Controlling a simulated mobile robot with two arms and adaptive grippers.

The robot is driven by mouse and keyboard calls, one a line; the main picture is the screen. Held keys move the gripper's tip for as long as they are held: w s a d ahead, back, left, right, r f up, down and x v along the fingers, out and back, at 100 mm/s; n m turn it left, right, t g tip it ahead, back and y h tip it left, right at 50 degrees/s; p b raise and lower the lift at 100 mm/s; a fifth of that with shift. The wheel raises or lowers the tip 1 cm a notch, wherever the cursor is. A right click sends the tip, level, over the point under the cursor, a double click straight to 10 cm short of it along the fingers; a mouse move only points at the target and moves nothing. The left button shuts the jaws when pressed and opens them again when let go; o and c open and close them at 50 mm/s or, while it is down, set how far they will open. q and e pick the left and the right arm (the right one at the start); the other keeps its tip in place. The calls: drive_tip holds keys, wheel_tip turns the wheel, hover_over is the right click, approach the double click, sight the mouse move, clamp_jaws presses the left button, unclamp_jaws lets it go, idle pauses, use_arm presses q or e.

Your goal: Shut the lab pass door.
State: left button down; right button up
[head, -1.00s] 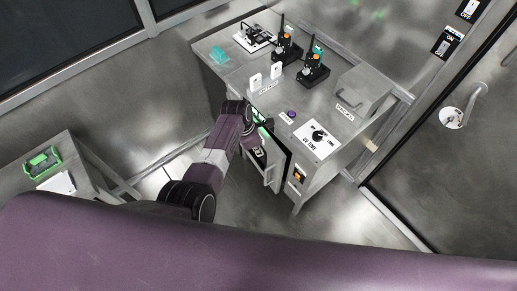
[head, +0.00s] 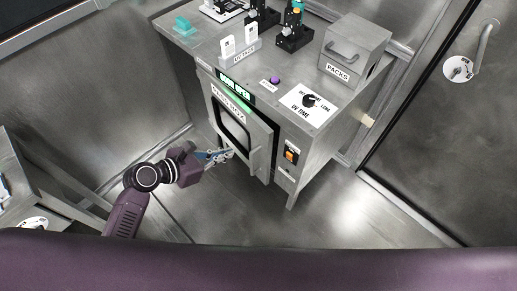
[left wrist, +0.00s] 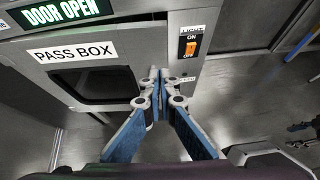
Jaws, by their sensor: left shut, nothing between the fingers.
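The pass box door (head: 262,163) is a grey panel with a dark window on the front of the metal cabinet. A PASS BOX label (left wrist: 73,52) sits below the sign. My left gripper (head: 228,154) is shut and empty, in front of the door's lower part. Its fingertips (left wrist: 160,76) overlap the door's right side in the wrist view; contact is unclear. My right gripper is out of view.
The cabinet top holds a PACKS box (head: 353,52), a purple button (head: 275,80), a UV TIME dial (head: 308,101) and a UV FACE holder (head: 240,50). An orange switch (head: 291,155) is on the cabinet front. A side table (head: 22,190) stands at left. The floor in front is clear.

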use_arm(q)
approach(266, 139)
wheel_tip(266, 139, down, 3)
drive_tip(key=w+d, duration=0.1)
drive_tip(key=shift+w+d+f, duration=0.1)
drive_tip(key=shift+w+d, duration=0.85)
drive_tip(key=shift+d, duration=0.1)
drive_tip(key=shift+w+d, duration=0.4)
drive_tip(key=shift+d, duration=0.05)
